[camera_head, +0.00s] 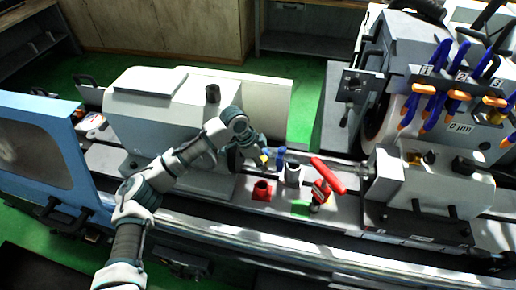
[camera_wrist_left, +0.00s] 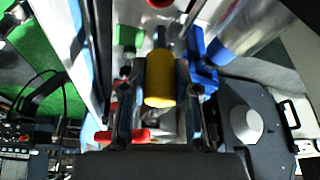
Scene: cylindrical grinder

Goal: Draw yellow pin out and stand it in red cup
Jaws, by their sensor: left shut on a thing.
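My left gripper (camera_head: 259,157) is shut on the yellow pin (camera_head: 265,158), above the machine bed and behind the red cup. In the left wrist view the yellow pin (camera_wrist_left: 160,80) is a thick yellow cylinder between the two fingers. My right gripper is not in view.
A blue part (camera_head: 281,154) stands just right of the gripper, and a grey cylinder (camera_head: 292,173) beside it. A red-handled tool (camera_head: 328,175) and a green block (camera_head: 301,207) are further right. The white machine housing (camera_head: 160,110) rises behind my left arm.

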